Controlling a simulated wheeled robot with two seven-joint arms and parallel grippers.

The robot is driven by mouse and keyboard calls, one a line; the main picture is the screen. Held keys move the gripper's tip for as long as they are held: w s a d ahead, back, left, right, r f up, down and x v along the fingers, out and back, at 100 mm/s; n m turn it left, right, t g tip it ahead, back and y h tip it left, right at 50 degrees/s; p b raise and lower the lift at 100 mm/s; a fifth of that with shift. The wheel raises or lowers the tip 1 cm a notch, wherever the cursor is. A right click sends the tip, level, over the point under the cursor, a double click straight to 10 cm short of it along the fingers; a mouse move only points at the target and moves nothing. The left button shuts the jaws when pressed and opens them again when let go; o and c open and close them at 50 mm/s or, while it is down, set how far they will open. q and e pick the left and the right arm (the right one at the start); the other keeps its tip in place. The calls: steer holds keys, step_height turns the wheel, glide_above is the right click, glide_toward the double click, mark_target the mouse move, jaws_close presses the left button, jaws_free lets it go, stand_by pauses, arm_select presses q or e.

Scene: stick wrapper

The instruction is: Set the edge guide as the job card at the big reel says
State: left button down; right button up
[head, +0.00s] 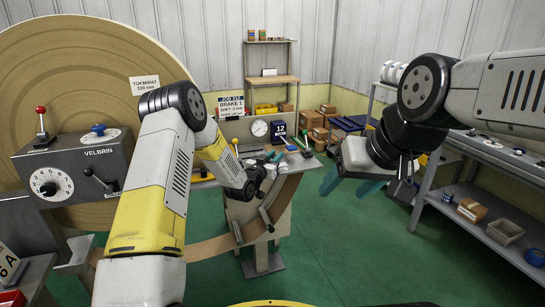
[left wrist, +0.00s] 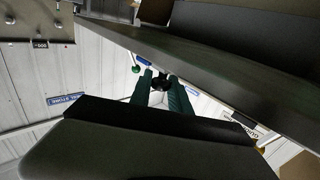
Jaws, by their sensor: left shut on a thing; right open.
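The job card (head: 231,105) is a white and blue sign beside the big reel (head: 70,60). It reads "BRAKE 1" with a smaller shift line that looks like 2 mm, its sign hard to read. My left gripper (head: 262,182) is low at the bench front, by the brown web and its metal guide parts (head: 266,218). In the left wrist view its teal fingers (left wrist: 161,88) are shut on a small black knob (left wrist: 160,82). I cannot read any guide scale. My right gripper (head: 352,186) is open and empty over the green floor, away from the guide.
The grey VELBRIN box (head: 75,165) with dial, lever and red-topped knob stands at left before the reel. A grey shelf rack (head: 490,215) stands right. Green floor between is clear.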

arm_select(q)
steer(key=c, duration=1.3)
jaws_free()
steer(key=shift+o, duration=0.2)
steer(key=v, duration=0.7)
steer(key=shift+s+a, duration=0.15)
steer(key=shift+s, duration=0.25)
